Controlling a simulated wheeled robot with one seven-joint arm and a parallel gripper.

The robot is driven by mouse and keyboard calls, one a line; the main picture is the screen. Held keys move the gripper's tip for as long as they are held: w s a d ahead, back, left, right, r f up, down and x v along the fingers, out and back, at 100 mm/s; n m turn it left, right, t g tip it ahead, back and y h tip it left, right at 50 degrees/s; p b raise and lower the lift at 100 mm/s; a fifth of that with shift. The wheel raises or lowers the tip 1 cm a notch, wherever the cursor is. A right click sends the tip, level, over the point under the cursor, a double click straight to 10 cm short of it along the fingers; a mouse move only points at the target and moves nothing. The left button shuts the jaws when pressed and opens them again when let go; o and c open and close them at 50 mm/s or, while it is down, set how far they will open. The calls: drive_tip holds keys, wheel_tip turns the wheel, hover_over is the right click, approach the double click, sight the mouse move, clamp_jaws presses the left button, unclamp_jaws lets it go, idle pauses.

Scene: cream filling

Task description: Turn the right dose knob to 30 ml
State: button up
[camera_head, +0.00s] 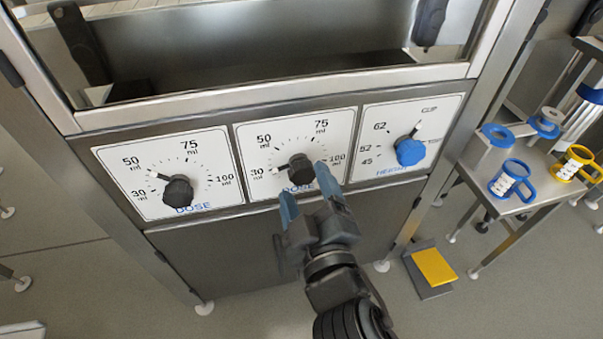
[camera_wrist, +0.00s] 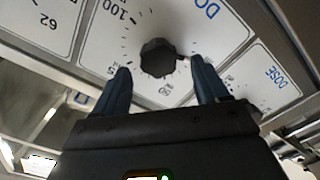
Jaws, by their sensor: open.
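The right dose knob (camera_head: 301,168) is a dark round knob on the middle white dial panel (camera_head: 257,137). Its white pointer points left, toward the 30 ml label. My gripper (camera_head: 304,183) is open, its two blue fingers reaching up to the knob from below. In the wrist view the knob (camera_wrist: 158,60) shows between and just beyond the fingertips (camera_wrist: 160,70), with a gap on each side. I cannot tell whether a finger touches it. Part of the DOSE lettering is hidden by the gripper in the head view.
The left dose knob (camera_head: 178,191) points up-left, between 30 and 50. The blue height knob (camera_head: 409,152) is on the right panel. A side table (camera_head: 535,190) at right holds a blue-and-white mug (camera_head: 511,179) and a yellow one (camera_head: 577,163). A yellow pedal (camera_head: 434,267) is on the floor.

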drive_tip(key=shift+v, duration=1.75)
drive_tip(key=s+d+f+m+g+h, duration=0.15)
drive_tip(key=s+d+f+m, duration=0.35)
drive_tip(key=s+d, duration=0.7)
drive_tip(key=s+d+r+m+g+h, duration=0.15)
drive_tip(key=s+d+m, duration=0.3)
drive_tip(key=s, duration=0.45)
drive_tip(key=s+d+r+m+h, duration=0.25)
drive_tip(key=s+d, duration=0.25)
drive_tip(key=s, duration=0.4)
wheel_tip(320, 180, up, 19)
drive_tip(key=p, duration=1.8)
drive_tip(key=shift+s+a+f+y, duration=0.1)
drive_tip(key=shift+a+y, duration=0.05)
drive_tip(key=shift+y, duration=0.1)
drive_tip(key=shift+c, duration=0.2)
